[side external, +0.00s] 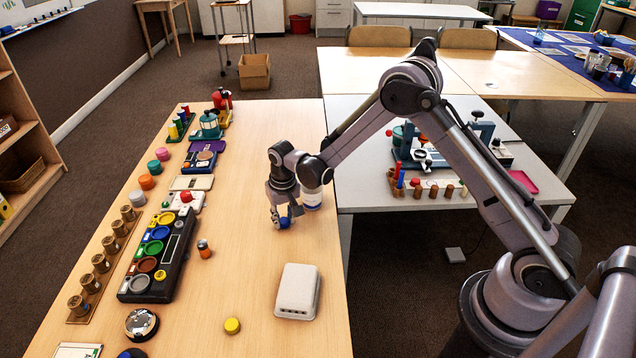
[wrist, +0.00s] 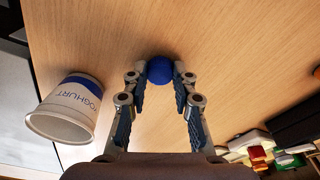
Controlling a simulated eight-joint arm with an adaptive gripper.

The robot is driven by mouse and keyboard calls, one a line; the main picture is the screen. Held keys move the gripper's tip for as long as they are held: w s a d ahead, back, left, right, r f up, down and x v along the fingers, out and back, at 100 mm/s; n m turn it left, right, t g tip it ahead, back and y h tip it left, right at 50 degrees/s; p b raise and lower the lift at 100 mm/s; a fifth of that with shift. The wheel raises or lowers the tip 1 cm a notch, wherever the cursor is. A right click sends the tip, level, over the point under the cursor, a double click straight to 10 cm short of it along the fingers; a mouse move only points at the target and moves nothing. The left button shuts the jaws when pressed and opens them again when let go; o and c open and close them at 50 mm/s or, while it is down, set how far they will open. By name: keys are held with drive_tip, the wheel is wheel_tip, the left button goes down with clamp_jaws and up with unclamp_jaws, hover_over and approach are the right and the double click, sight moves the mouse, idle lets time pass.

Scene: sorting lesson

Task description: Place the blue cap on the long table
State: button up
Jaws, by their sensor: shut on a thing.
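The blue cap (side external: 284,223) is between the fingertips of my gripper (side external: 281,219), low over the long table (side external: 240,170). In the wrist view, the blue cap (wrist: 159,72) shows round between the two tips of my gripper (wrist: 159,78), which is shut on it. The wood of the long table (wrist: 230,45) fills the background there. I cannot tell whether the cap touches the tabletop. Its sides are partly hidden by the fingers.
A yoghurt cup (wrist: 68,108) stands close beside my gripper. A white box (side external: 298,291), a yellow cap (side external: 232,325) and a small orange-and-dark cylinder (side external: 204,248) are on the table. A dark tray with coloured rings (side external: 158,256) lies left. Bare wood surrounds the gripper's left.

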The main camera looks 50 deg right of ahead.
drive_tip(key=o, duration=0.6)
drive_tip(key=shift+f, duration=0.1)
drive_tip(key=shift+o, duration=0.2)
wheel_tip(320, 180, up, 12)
drive_tip(key=s, duration=0.2)
drive_tip(key=s+d+r+n+t, duration=0.1)
drive_tip(key=s+r+n+t, duration=0.15)
drive_tip(key=s+r, duration=0.95)
drive_tip(key=s+n+t, duration=0.1)
drive_tip(key=s+t, duration=0.2)
drive_tip(key=s, duration=0.8)
drive_tip(key=shift+d+r+y, duration=0.3)
drive_tip(key=shift+d+r, duration=0.05)
drive_tip(key=shift+d, duration=0.1)
drive_tip(key=shift+n, duration=0.25)
